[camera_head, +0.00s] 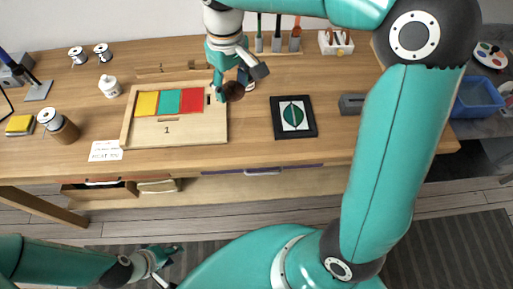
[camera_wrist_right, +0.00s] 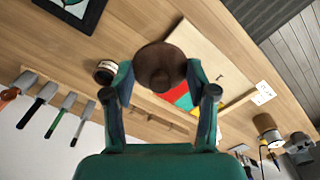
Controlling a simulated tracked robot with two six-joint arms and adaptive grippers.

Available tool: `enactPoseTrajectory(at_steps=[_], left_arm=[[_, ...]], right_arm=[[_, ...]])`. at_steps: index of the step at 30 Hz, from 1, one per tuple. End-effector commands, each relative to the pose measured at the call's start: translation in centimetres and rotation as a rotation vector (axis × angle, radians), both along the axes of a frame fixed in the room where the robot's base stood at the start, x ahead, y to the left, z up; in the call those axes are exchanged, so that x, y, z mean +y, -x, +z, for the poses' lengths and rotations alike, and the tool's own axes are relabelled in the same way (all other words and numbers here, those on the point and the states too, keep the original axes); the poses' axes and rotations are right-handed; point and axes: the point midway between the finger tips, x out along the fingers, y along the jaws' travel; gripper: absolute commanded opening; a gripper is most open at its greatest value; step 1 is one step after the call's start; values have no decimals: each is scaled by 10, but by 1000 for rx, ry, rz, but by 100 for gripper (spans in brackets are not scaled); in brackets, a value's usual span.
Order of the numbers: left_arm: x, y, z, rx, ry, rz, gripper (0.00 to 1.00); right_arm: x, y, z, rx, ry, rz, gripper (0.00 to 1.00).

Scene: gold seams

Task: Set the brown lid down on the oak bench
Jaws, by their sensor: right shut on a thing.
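The brown lid (camera_head: 235,91) is round and dark with a small knob, which shows in the right wrist view (camera_wrist_right: 160,68). My right gripper (camera_head: 226,88) is shut on the lid, with a finger at each side of it. It holds the lid over the oak bench (camera_head: 255,150), beside the right edge of the wooden panel tray; I cannot tell the height above the wood. My left gripper (camera_head: 166,264) is in front of the bench, low in the head view, with its fingers apart and empty.
The wooden tray (camera_head: 175,133) holds yellow, teal and red panels. A small jar (camera_wrist_right: 106,72) stands close to the lid. A black-framed picture (camera_head: 293,117) lies to the right. Tools stand in a rack at the back. Bare wood lies between tray and picture.

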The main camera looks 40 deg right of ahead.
Motion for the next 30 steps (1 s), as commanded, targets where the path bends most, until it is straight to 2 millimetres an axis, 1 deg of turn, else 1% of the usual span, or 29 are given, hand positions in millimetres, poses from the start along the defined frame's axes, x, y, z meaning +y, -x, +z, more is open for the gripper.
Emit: enactPoseTrajectory(at_steps=[1,3,6,8,11,14,24,27,30], left_arm=[[0,0,-13,0,0,0,40],[0,0,-19,0,0,0,40],[0,0,-24,0,0,0,40],[0,0,-26,0,0,0,40],[0,0,-27,0,0,0,40],[0,0,-28,-1,0,0,40],[0,0,-34,-1,0,0,40],[0,0,-34,-1,0,0,40],[0,0,-35,-1,0,0,40]], right_arm=[[-4,15,6,-7,-3,19,33],[-8,33,17,-4,-7,46,33],[-12,52,27,-2,-9,73,33],[-14,59,29,2,-10,84,33],[-15,64,23,6,-10,91,33],[-15,65,5,10,-10,91,33],[-15,65,-85,11,-11,90,33],[-15,65,-105,10,-10,91,33],[-15,64,-117,6,-10,90,33]])
